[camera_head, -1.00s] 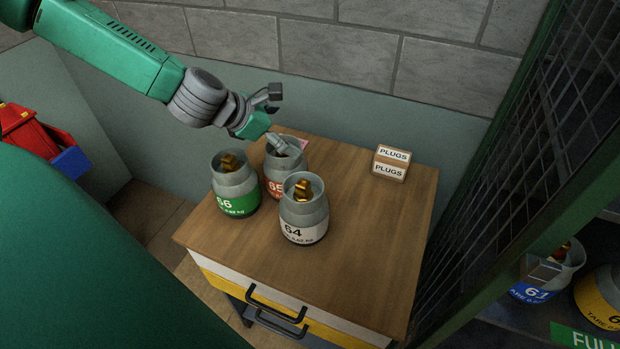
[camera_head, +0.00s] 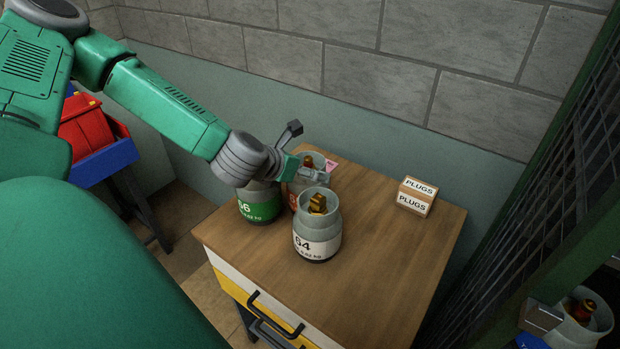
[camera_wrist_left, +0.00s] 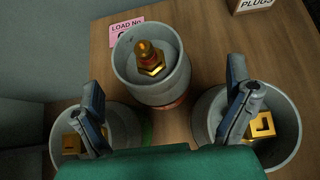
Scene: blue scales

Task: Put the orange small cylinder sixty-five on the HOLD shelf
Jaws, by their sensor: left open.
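The orange-labelled small cylinder 65 (camera_head: 292,199) stands upright on the wooden cabinet top, behind cylinder 64 (camera_head: 318,240) and beside green-labelled 66 (camera_head: 259,208). My gripper partly hides it in the head view. In the left wrist view, cylinder 65 (camera_wrist_left: 153,88) shows its grey collar and brass valve, with a strip of orange label. My left gripper (camera_head: 300,153) is open and empty, close above the cylinders. In the left wrist view its fingers (camera_wrist_left: 166,108) are spread to either side, over the collars of 66 and 64. No HOLD sign is visible.
A PLUGS box (camera_head: 415,197) sits at the cabinet's back right, with bare top around it. A pink load tag (camera_wrist_left: 125,33) lies behind cylinder 65. A mesh-sided cage (camera_head: 545,200) stands at right with another cylinder (camera_head: 580,318). Red and blue bins (camera_head: 95,140) are at left.

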